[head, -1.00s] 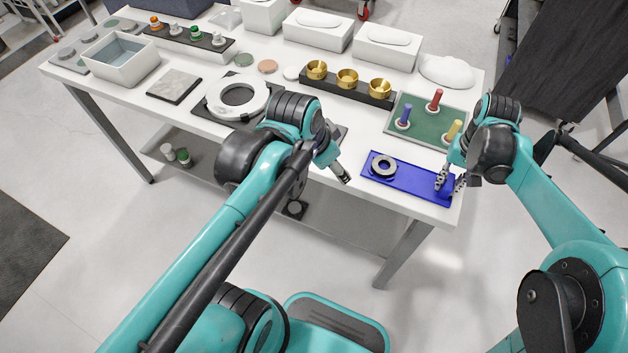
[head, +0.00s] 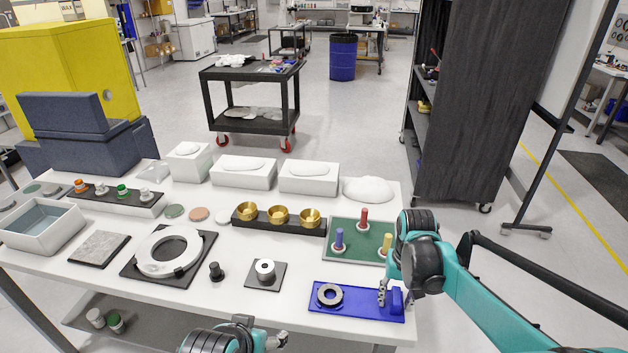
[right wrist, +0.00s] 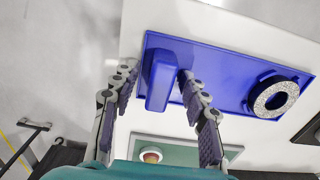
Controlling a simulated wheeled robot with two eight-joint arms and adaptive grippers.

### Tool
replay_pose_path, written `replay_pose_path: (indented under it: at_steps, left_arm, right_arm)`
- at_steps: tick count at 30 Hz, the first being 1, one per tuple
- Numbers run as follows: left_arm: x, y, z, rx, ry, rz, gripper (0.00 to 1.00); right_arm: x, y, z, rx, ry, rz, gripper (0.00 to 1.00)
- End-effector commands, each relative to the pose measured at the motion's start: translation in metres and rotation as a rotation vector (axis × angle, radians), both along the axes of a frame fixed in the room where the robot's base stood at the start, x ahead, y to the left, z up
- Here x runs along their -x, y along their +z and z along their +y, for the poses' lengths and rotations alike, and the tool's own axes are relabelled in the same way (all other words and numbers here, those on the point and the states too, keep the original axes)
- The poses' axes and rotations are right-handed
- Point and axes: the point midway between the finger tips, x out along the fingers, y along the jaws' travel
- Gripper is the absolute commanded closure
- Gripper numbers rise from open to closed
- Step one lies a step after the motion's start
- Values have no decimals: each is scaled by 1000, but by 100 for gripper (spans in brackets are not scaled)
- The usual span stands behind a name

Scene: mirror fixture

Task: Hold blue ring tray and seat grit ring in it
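The blue ring tray (head: 356,308) lies at the front right of the white table, with a raised blue block at its right end. A grey ring (head: 341,293), speckled in the right wrist view (right wrist: 287,87), lies on the tray's left part; I cannot tell if it is fully seated. My right gripper (head: 394,297) is low at the tray's block. In the right wrist view its fingers (right wrist: 156,78) are apart, one on each side of the block (right wrist: 160,80), with a gap showing. My left gripper (head: 280,341) is at the bottom edge, partly cut off, before the table's front.
A green tray (head: 350,247) with coloured pegs stands just behind the blue tray. A black plate with a small ring (head: 265,270), a black knob (head: 216,271) and a large white ring (head: 168,250) are to the left. Brass cups (head: 279,216) stand behind.

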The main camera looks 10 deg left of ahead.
Motion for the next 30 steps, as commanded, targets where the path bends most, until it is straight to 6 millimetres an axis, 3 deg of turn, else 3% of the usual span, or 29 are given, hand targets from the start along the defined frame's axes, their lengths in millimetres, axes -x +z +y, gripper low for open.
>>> replay_pose_path:
  at_steps: [6,10,21,30]
  left_arm:
    - [0,0,0,0,0,0,25]
    - [0,0,0,0,0,0,25]
    - [0,0,0,-1,-1,0,25]
    - [0,0,0,0,0,0,25]
  right_arm:
    - [0,1,0,0,0,0,56]
    - [0,12,0,0,0,0,56]
    - [0,89,0,0,0,0,56]
    - [4,120,-2,-1,0,-12,56]
